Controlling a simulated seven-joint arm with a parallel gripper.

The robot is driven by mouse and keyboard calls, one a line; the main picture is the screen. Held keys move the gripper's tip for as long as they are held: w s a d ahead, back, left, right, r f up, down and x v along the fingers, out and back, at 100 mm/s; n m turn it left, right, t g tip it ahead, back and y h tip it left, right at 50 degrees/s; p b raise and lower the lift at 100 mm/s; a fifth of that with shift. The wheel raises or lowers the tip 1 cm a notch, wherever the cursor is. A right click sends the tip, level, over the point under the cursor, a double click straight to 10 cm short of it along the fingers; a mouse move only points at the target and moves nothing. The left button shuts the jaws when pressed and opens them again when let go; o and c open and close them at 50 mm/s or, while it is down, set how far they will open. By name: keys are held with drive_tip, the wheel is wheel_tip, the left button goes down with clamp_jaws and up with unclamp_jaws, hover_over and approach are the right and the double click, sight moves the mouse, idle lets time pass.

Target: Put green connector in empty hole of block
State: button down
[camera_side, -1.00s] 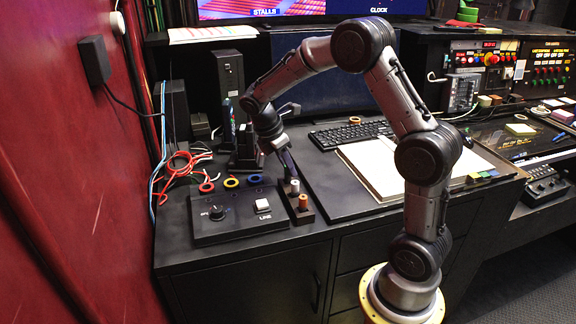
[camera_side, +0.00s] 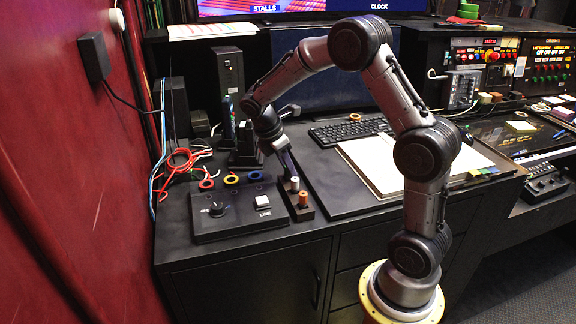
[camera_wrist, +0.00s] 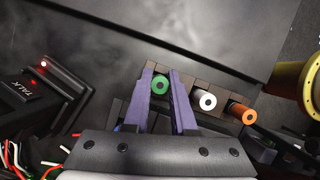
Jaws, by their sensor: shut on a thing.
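My gripper (camera_wrist: 164,70) has purple fingers and is shut on the green connector (camera_wrist: 160,85), which shows as a green ring between them in the wrist view. They are at the left end of the dark brown block (camera_wrist: 222,88). A white connector (camera_wrist: 206,101) and an orange connector (camera_wrist: 243,114) stand in a row to the right on the block. In the side view my gripper (camera_side: 289,170) is at the far end of the block (camera_side: 304,214), behind the white connector (camera_side: 295,185) and orange connector (camera_side: 303,198). The green connector and any hole under it are hidden there.
A keyboard (camera_side: 350,132) and a pale desk pad (camera_side: 385,168) are to the right.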

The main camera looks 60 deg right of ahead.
drive_tip(key=c, duration=0.5)
unclamp_jaws()
drive_tip(key=shift+r, duration=0.1)
drive_tip(key=shift+r, duration=3.45)
